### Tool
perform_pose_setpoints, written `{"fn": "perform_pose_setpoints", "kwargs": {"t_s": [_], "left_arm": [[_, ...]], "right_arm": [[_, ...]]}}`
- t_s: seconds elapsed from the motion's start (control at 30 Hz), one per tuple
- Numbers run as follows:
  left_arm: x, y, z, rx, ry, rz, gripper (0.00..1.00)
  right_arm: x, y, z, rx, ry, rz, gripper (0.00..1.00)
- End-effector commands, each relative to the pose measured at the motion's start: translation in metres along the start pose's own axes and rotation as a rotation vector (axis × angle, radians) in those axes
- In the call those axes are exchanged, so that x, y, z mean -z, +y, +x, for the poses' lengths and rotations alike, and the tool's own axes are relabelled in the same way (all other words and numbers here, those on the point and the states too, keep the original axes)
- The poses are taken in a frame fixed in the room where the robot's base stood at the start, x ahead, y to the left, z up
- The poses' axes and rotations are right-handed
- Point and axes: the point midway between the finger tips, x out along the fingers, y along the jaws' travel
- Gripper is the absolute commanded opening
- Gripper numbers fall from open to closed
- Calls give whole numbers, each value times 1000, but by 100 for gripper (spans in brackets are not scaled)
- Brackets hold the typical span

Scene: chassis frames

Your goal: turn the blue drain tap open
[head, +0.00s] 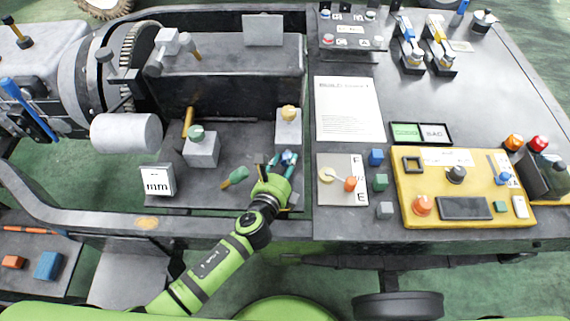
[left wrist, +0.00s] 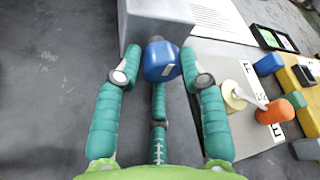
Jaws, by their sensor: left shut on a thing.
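The blue drain tap (left wrist: 160,62) shows between my left gripper's teal fingers in the left wrist view, with a pale mark on its face. In the head view the tap (head: 287,158) is mostly hidden by the fingers. My left gripper (head: 281,163) reaches in from below and is shut on the tap, one finger on each side; it also shows in the left wrist view (left wrist: 162,76). I cannot tell how far the tap is turned. My right gripper is not in view.
A grey block with a yellow knob (head: 289,113) stands just behind the tap. A green-handled piece (head: 235,177) lies to its left. A gauge plate (head: 342,192) with an orange knob is close on the right, then a yellow control panel (head: 465,160).

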Motion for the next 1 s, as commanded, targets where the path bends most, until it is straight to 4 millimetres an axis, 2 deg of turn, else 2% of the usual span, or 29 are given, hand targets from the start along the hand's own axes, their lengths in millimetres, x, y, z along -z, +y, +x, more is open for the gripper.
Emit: {"fn": "perform_pose_setpoints", "kwargs": {"t_s": [0.03,0.07,0.1,0.13,0.17,0.73,0.87,1.0], "left_arm": [[-10,-6,2,10,-19,0,8],[-10,-6,2,10,-19,1,8],[-10,-6,2,9,-19,1,45],[-10,-6,2,9,-19,1,57],[-10,-6,2,9,-19,1,61],[-3,-1,-2,2,-6,2,61],[-3,-1,-13,1,-6,2,61],[-3,-1,-35,2,-6,0,61]], "right_arm": [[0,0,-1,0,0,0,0],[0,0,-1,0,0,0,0],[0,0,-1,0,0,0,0],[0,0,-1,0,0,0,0],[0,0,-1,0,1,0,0],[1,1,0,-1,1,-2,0],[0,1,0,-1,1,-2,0],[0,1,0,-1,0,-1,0]]}}
